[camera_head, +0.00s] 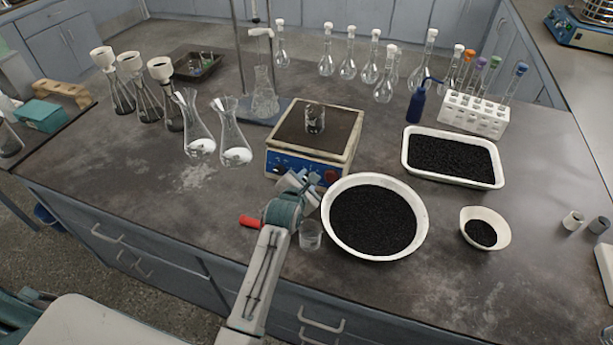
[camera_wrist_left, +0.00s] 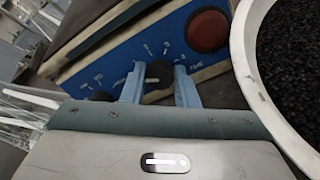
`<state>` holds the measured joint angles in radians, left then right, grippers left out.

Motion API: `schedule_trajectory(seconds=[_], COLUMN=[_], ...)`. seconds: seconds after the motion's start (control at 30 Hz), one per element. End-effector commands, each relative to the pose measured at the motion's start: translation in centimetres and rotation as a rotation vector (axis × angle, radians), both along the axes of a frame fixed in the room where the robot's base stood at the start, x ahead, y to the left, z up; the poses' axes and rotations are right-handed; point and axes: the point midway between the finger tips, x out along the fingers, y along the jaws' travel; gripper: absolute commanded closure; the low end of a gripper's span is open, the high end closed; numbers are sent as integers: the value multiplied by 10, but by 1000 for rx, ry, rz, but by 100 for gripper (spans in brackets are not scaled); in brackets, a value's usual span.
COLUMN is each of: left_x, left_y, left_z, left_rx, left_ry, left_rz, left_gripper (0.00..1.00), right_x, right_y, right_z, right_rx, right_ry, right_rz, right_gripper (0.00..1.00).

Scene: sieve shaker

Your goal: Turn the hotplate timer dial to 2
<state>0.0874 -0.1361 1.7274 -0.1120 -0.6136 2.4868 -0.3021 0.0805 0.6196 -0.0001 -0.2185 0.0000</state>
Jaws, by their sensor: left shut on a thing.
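The hotplate (camera_head: 310,139) stands mid-bench with its blue front panel toward me and a small glass beaker (camera_head: 314,118) on its dark top. In the left wrist view the blue panel (camera_wrist_left: 125,50) fills the upper middle. My left gripper (camera_head: 298,180) is at this panel. Its two fingers close on the black timer dial (camera_wrist_left: 157,76), one on each side. Numbers are printed around the dial, too small to read surely. A red knob (camera_wrist_left: 208,30) sits on the panel right of the dial, and another dark knob (camera_wrist_left: 101,96) lies lower left. My right gripper is not in view.
A white bowl of black granules (camera_head: 422,214) stands close to the right of my left gripper. A small clear cup (camera_head: 310,235) is beside my wrist. Conical flasks (camera_head: 198,143) stand left of the hotplate. A white tray (camera_head: 453,182) is to the right.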

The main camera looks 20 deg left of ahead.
Motion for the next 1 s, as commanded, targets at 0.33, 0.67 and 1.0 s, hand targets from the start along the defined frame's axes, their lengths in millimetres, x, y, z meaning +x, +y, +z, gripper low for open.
schedule_trajectory(seconds=[0.33,0.67,1.0], left_x=[0,-1,-1], left_y=[0,0,0], left_z=[1,1,-1], left_rx=[306,596,856], left_ry=[-10,-19,-28], left_rz=[-122,-239,-343], left_gripper=[96,96,96], right_x=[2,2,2], right_y=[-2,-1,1], right_z=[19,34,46], right_rx=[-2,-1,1], right_ry=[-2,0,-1], right_rz=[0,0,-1], right_gripper=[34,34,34])
